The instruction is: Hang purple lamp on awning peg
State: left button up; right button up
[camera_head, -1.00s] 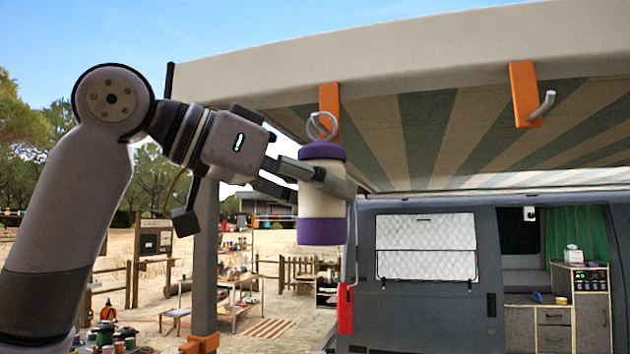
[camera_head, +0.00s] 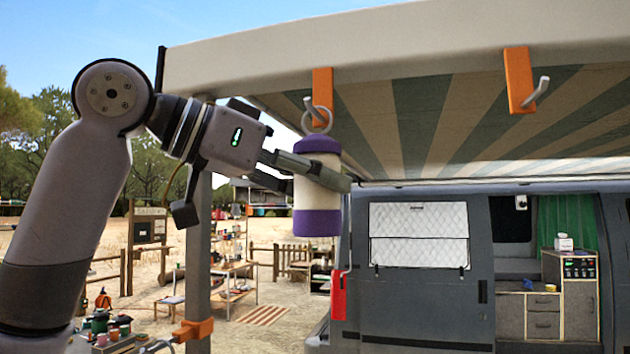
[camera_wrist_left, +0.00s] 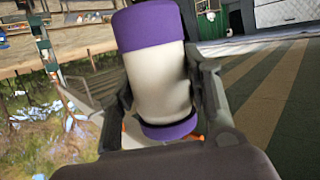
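The purple lamp (camera_head: 317,186) is a white cylinder with purple bands at top and bottom and a metal ring (camera_head: 318,119) on top. It is upright. My left gripper (camera_head: 318,172) is shut around its body; the left wrist view shows the lamp (camera_wrist_left: 159,80) between both fingers. The ring is in front of the left orange awning bracket (camera_head: 322,88). I cannot tell whether the ring is around its peg. A second orange bracket (camera_head: 517,80) to the right has a bare grey peg (camera_head: 538,95). My right gripper is not in view.
The white awning edge (camera_head: 400,45) runs overhead, with striped fabric behind it. A grey post (camera_head: 197,255) with an orange clamp stands below my left arm. The grey van (camera_head: 425,300) is behind, with a red light (camera_head: 338,297).

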pick_arm(q)
jog(key=o, duration=0.5)
jog(key=shift+o, duration=0.2)
jog(key=shift+a, duration=0.15)
jog(key=v, duration=1.1)
jog(key=shift+s+a, duration=0.2)
jog(key=shift+a, duration=0.1)
jog(key=shift+r, duration=0.1)
